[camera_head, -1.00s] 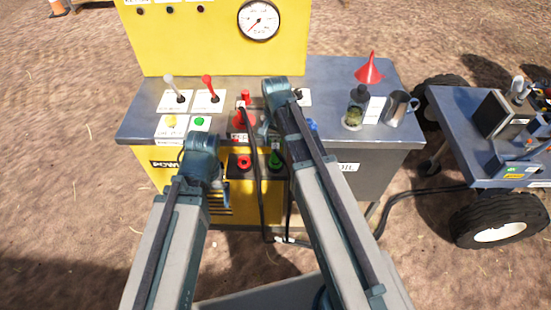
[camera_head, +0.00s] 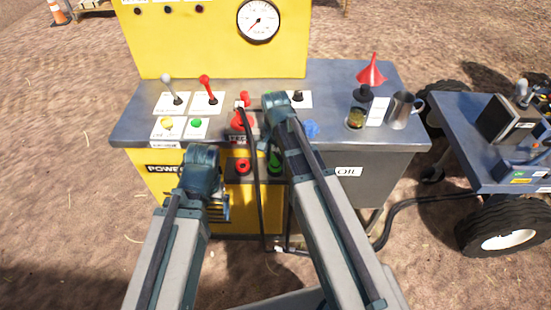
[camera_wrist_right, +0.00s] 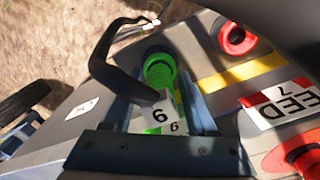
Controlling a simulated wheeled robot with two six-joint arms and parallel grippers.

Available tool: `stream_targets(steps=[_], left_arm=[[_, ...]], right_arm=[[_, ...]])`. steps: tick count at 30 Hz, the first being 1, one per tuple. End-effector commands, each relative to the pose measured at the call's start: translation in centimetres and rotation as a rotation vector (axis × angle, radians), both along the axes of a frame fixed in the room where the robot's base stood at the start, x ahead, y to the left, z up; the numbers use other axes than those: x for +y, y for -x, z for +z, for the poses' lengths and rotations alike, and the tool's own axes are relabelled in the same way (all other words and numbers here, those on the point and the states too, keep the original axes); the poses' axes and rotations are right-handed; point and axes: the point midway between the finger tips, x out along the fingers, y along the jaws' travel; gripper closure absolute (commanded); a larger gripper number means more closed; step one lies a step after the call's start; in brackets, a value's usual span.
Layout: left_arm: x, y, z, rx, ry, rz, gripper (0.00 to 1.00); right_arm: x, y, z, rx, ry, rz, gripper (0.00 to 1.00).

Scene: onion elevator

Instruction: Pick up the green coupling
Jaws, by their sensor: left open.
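The green coupling (camera_head: 274,160) sits at the front of the yellow power unit, right of a red coupling (camera_head: 243,166). In the right wrist view the green coupling (camera_wrist_right: 158,70) lies between the two fingers of my right gripper (camera_wrist_right: 165,110), with a white tag marked 6 (camera_wrist_right: 163,112) over part of it. I cannot tell whether the fingers touch it. In the head view my right arm hides the right gripper. My left gripper (camera_head: 216,205) is open and empty, left of the couplings and low before the yellow front; its fingers are mostly hidden.
A black hose (camera_wrist_right: 118,55) curves close beside the right gripper. Levers and buttons, including a red lever (camera_head: 207,88), stand on the grey top (camera_head: 330,90). A red funnel (camera_head: 371,72) and a metal mug (camera_head: 401,110) are at right. A wheeled cart (camera_head: 480,140) stands further right.

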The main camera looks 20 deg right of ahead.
Motion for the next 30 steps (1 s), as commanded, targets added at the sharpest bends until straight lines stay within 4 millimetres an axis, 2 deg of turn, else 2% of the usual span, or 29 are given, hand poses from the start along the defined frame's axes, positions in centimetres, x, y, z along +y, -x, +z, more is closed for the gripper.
stream_targets(steps=[1,9,22,30], left_arm=[[0.0,0.0,0.0,0.0,0.0,0.0,0.06],[0.0,0.0,0.0,0.0,0.0,0.0,0.06],[0.0,0.0,0.1,0.0,0.0,0.0,0.06],[0.0,0.0,2.1,0.0,0.0,0.0,0.06]], right_arm=[[0.0,0.0,0.0,0.0,0.0,0.0,0.53],[0.0,0.0,0.0,0.0,0.0,0.0,1.0],[0.0,0.0,0.1,0.0,0.0,0.0,1.0],[-0.6,-0.1,2.1,0.0,0.0,0.001,1.0]])
